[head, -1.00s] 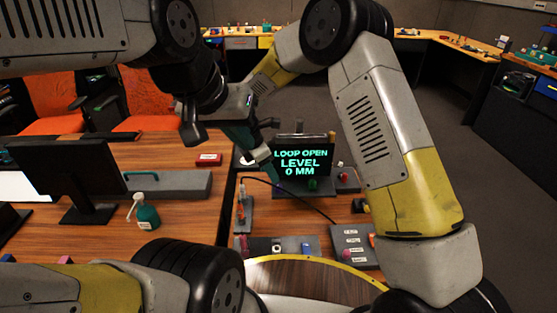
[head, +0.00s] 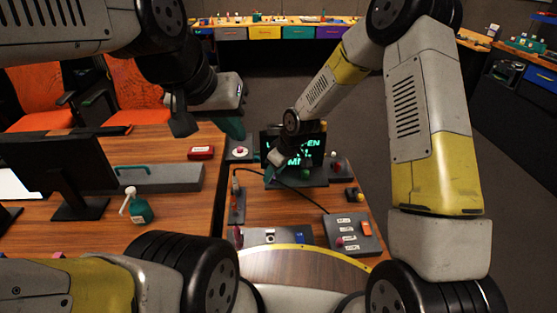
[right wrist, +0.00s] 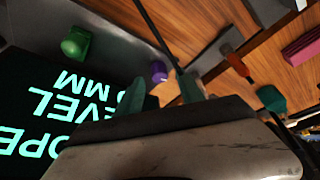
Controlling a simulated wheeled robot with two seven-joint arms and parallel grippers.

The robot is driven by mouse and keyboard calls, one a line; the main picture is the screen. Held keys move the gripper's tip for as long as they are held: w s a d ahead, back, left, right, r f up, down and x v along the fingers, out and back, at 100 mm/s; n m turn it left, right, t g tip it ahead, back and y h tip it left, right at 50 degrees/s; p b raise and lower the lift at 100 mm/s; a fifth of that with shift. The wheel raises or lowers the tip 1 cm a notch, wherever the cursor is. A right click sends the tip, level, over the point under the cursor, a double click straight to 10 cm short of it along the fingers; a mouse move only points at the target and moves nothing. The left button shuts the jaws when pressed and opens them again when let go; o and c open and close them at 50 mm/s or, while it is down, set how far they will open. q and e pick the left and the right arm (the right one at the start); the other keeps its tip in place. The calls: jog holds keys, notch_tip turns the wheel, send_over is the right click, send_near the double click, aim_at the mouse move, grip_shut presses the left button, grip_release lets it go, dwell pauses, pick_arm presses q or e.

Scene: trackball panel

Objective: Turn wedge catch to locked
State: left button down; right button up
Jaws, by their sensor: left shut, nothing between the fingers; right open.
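I cannot tell for sure which part is the wedge catch. One candidate is a lever with an orange-red grip (head: 236,184) on a grey plate at the panel's left side; it also shows in the right wrist view (right wrist: 236,63). Another is an orange block (head: 366,228) on the labelled grey box. My left gripper (head: 233,127) is shut and empty, raised at the panel's far left. My right gripper (head: 269,170) is open in front of the display (head: 309,143). In the right wrist view its teal fingertips (right wrist: 163,90) stand either side of a purple ball (right wrist: 158,72), apparently empty.
A green knob (right wrist: 76,43) sits on the plate before the display. A black cable crosses the panel to the labelled box (head: 350,245). Bare wood shows mid-panel.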

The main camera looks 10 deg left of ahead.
jog(key=shift+x, duration=0.75)
grip_shut()
jog(key=shift+s+a+m+h, duration=0.1)
jog(key=shift+m+h, duration=0.2)
jog(key=shift+m, duration=0.5)
jog(key=shift+m+t, duration=0.5)
jog(key=shift+m, duration=0.2)
